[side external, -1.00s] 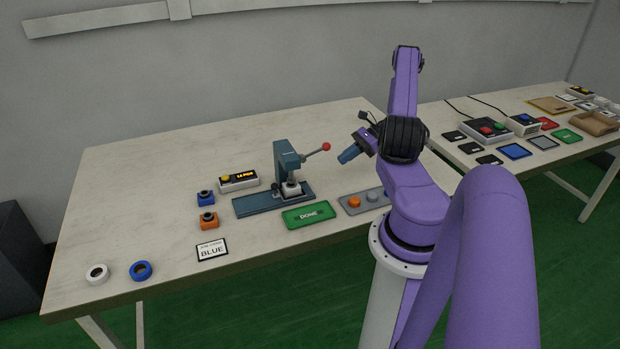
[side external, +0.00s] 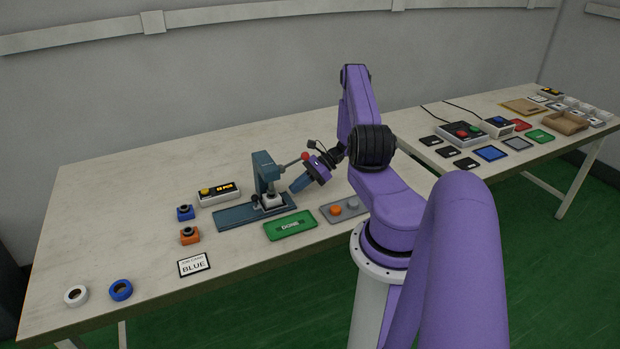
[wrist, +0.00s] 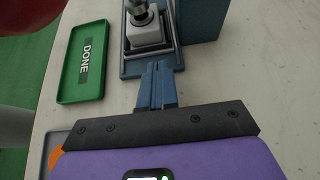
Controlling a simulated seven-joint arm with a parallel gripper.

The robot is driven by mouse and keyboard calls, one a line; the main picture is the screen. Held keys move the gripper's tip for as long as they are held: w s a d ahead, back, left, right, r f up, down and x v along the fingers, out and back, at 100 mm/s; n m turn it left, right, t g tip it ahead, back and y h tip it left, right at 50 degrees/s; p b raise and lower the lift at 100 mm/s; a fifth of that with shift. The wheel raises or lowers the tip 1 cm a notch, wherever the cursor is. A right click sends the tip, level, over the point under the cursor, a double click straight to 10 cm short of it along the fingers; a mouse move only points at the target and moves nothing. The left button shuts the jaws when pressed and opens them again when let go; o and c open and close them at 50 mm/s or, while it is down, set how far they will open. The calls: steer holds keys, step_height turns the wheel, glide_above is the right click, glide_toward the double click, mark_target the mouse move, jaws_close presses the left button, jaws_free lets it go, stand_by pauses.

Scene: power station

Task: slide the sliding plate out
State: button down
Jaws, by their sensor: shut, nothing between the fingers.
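A blue-grey lever press (side external: 265,178) stands on the table with a long base (side external: 234,217). My gripper (side external: 293,189) is just right of the press, pointing down-left. In the wrist view its blue fingers (wrist: 155,68) are together and empty, close to the plate's near end; I cannot tell whether they touch it.
The back of the table is clear.

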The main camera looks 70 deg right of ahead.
mark_target(278, 193)
steer(key=shift+w+a, duration=0.95)
steer(key=shift+w, duration=0.05)
steer(key=w+a, duration=0.2)
steer(key=a, duration=0.1)
steer(key=shift+w, duration=0.4)
steer(key=shift+d, duration=0.1)
steer(key=shift+s, duration=0.1)
steer(key=shift+s+d, duration=0.25)
steer(key=shift+d, duration=0.1)
steer(key=s+d, duration=0.3)
steer(key=shift+d+r, duration=0.1)
steer(key=shift+r, duration=0.3)
steer(key=v, duration=0.8)
steer(key=shift+s+r, duration=0.1)
steer(key=shift+s, duration=0.1)
